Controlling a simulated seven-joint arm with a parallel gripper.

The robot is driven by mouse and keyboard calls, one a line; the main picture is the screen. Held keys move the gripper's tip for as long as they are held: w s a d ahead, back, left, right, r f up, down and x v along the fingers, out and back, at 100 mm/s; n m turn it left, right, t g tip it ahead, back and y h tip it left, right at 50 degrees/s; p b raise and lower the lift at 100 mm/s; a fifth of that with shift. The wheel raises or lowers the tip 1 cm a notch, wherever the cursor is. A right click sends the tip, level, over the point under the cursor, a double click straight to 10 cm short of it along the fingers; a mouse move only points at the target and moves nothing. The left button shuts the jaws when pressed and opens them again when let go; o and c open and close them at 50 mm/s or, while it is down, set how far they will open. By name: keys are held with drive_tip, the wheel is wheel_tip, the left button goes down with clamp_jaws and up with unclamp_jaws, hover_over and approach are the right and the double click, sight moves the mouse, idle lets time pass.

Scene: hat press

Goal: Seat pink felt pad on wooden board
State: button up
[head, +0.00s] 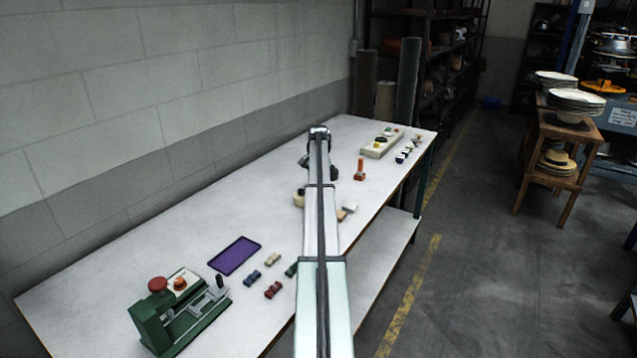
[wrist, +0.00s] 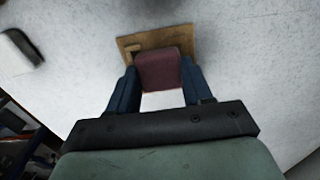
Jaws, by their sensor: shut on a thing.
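The pink felt pad (wrist: 158,68), dull maroon in this light, is between the two dark blue fingers of my gripper (wrist: 160,77) in the wrist view. My gripper is shut on it. The wooden board (wrist: 128,43) is a tan piece just beyond the pad, and the pad covers its middle. Whether the pad touches the board I cannot tell. A pale patch shows between the fingers, below the pad. In the head view my arm hides the gripper and the pad, and I cannot clearly make out the board there.
In the head view, a green press (head: 185,330), a purple tray (head: 235,256) and several small coloured pieces are at the near end. An orange stamp (head: 360,172) and a cream tray (head: 372,152) stand farther back.

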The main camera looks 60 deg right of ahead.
drive_tip(key=o, duration=1.1)
wheel_tip(320, 180, up, 14)
idle(0.4)
drive_tip(key=shift+s+f, duration=0.1)
drive_tip(key=shift+f, duration=0.05)
